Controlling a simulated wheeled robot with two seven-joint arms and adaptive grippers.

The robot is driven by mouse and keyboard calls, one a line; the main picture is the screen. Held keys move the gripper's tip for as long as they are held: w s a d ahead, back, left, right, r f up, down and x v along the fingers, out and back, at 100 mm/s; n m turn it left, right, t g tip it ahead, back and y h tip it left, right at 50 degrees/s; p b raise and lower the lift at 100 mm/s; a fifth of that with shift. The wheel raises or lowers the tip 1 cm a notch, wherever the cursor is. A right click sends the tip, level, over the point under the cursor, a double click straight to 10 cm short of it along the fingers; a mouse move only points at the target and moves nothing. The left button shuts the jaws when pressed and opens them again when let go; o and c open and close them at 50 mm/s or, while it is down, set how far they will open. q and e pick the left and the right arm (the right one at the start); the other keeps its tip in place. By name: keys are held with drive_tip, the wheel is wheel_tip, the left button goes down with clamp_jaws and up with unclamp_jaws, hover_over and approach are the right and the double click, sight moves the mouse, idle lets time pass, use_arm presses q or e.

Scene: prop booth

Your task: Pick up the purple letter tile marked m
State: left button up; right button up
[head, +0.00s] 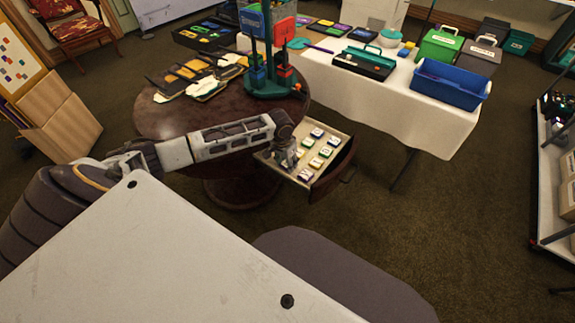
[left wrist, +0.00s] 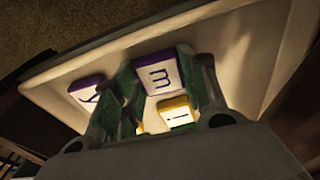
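The purple letter tile marked m (left wrist: 158,78) lies in an open drawer (head: 344,158), and it shows between my fingers in the left wrist view. My left gripper (head: 287,160) is over the left part of the drawer. In the left wrist view its two dark green fingers (left wrist: 155,80) are apart, one on each side of the m tile. I cannot tell whether they touch it. A purple tile marked Y (left wrist: 90,93) is left of the fingers, and a yellow tile marked i (left wrist: 175,112) is below the m. In the head view I cannot tell which tile is the m. My right gripper is not in view.
The drawer belongs to a round dark wood table (head: 160,118) that bears folders and a green stand (head: 268,88). Several other letter tiles lie in the drawer. A white-covered table (head: 370,103) with a blue bin (head: 450,85) stands behind. The drawer walls are close around the gripper.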

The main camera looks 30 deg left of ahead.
use_arm(q)
drive_tip(key=shift+c, duration=0.8)
drive_tip(key=shift+r, duration=0.4)
wheel_tip(320, 180, up, 8)
drive_tip(key=shift+f+p, duration=0.1)
drive_tip(key=shift+p, duration=0.85)
drive_tip(key=shift+r, duration=0.75)
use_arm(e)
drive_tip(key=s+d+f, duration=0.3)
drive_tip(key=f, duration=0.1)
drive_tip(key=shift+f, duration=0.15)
